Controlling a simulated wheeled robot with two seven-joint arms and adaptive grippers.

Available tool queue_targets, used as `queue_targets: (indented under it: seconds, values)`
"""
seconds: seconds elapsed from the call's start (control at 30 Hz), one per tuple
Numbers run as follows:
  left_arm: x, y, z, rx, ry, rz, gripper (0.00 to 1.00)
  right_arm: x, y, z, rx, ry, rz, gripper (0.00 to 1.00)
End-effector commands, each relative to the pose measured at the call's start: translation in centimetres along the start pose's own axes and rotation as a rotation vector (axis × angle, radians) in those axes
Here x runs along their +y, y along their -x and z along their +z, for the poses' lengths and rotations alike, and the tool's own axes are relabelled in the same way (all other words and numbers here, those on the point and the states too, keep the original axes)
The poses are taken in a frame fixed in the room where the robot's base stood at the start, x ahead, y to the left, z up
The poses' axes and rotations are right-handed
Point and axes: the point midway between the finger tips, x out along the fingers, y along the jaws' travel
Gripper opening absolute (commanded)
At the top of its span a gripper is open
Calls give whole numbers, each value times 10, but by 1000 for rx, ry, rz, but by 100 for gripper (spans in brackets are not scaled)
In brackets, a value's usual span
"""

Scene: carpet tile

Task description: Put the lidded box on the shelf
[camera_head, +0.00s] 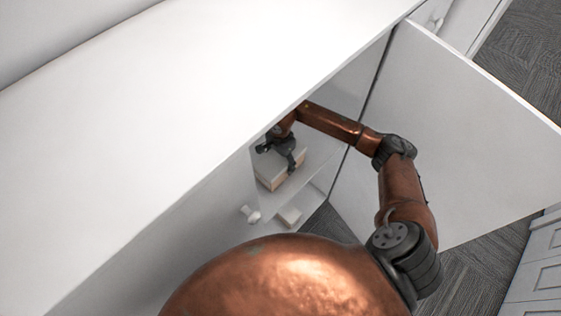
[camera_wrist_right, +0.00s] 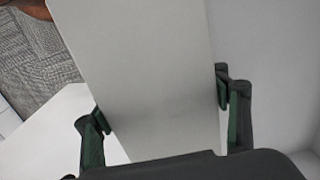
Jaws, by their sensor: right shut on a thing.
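The lidded box (camera_head: 270,182), pale on top with a tan side, is inside the open white cabinet, at the shelf (camera_head: 312,172). I cannot tell whether it rests on the shelf or is just above it. My right gripper (camera_head: 277,158) reaches in from the right and is shut on the box from above. In the right wrist view the box (camera_wrist_right: 145,70) is a flat grey face filling the space between the two fingers of the gripper (camera_wrist_right: 160,105). My left gripper is not in view.
The cabinet's door (camera_head: 465,130) stands open on the right. Its white top (camera_head: 170,90) overhangs the opening and hides part of the inside. A small pale block (camera_head: 289,216) lies lower down, near a white knob (camera_head: 251,214). Grey carpet (camera_head: 475,275) shows at the right.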

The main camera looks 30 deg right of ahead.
Motion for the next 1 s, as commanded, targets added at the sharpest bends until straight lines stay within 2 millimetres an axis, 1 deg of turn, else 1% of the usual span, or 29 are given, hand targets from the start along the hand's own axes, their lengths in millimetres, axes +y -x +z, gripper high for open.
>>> queue_targets:
  seconds: [0.07, 0.2, 0.23, 0.43, 0.47, 0.77, 0.87, 0.97, 1.0]
  values:
    - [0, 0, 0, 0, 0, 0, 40, 0, 1, 0, 0, 0, -1, 25]
    - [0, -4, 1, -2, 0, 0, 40, 0, -4, 0, 1, 0, -1, 25]
    - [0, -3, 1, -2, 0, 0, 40, 0, -4, 0, 1, 0, 0, 70]
    - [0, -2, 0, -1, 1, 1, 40, 0, -3, 0, 1, 0, 0, 84]
    - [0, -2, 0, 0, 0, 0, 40, 0, -3, 0, 0, 0, 0, 86]
    - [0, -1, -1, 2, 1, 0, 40, 0, -1, 0, 0, 0, 0, 86]
    - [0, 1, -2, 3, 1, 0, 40, 0, 6, 0, 1, 0, -1, 86]
    - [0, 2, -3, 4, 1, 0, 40, -1, 21, -1, 3, 1, -3, 86]
    - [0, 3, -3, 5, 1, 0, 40, -1, 29, -1, 3, 2, -4, 86]
